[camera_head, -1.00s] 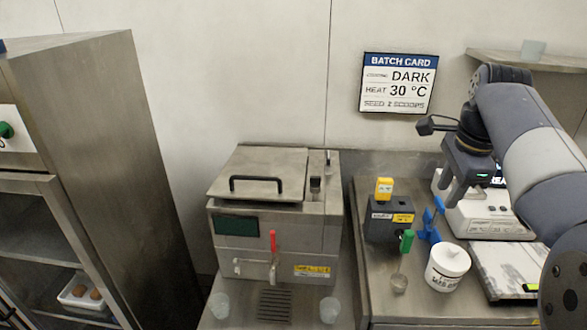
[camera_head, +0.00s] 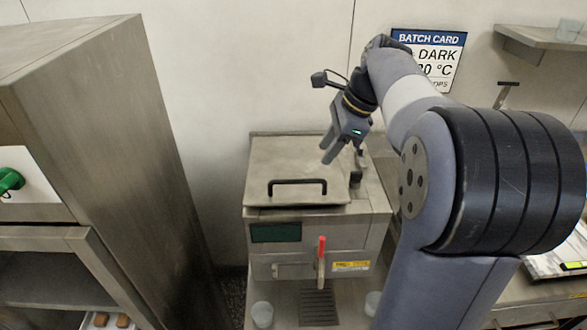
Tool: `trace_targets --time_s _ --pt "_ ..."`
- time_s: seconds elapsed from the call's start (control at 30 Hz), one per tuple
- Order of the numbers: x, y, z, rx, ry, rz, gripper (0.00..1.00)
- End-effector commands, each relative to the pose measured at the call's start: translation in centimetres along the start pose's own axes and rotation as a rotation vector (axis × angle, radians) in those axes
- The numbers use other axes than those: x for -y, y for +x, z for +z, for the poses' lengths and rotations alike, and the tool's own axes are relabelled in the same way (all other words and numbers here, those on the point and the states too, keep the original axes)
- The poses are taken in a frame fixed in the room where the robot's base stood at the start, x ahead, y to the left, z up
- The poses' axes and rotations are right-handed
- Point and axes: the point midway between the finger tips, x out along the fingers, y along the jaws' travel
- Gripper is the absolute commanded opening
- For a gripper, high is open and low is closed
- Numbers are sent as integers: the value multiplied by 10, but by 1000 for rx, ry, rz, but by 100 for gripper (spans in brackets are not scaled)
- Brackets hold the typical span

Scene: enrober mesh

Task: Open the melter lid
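The melter (camera_head: 290,233) is a steel box with a dark display and a red-handled tap on its front. Its flat steel lid (camera_head: 285,165) lies closed on top. A black bar handle (camera_head: 297,183) stands near the lid's front edge. My gripper (camera_head: 328,158) is above the right part of the lid, up and to the right of the handle, pointing down and left. It looks apart from the handle and holds nothing that I can see.
A tall steel cabinet (camera_head: 110,130) stands at the left. Clear cups (camera_head: 262,313) stand below the melter's front. A batch card (camera_head: 440,52) hangs on the back wall, partly hidden by my arm. My arm hides much of the right bench. A shelf (camera_head: 540,45) is at the upper right.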

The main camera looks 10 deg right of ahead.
Motion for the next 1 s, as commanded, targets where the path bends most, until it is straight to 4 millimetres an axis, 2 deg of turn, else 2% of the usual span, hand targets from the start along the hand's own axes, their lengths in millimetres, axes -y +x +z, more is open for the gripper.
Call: trace_targets --time_s 0.2,0.43,0.6,0.87,1.0 --pt "-1 44 1 0 -2 6 33" --pt "-1 78 1 -1 -3 5 33" --pt "-1 89 0 -1 -2 1 33" --pt "0 90 0 -1 -2 0 33" --pt "0 90 0 -2 -2 0 24"
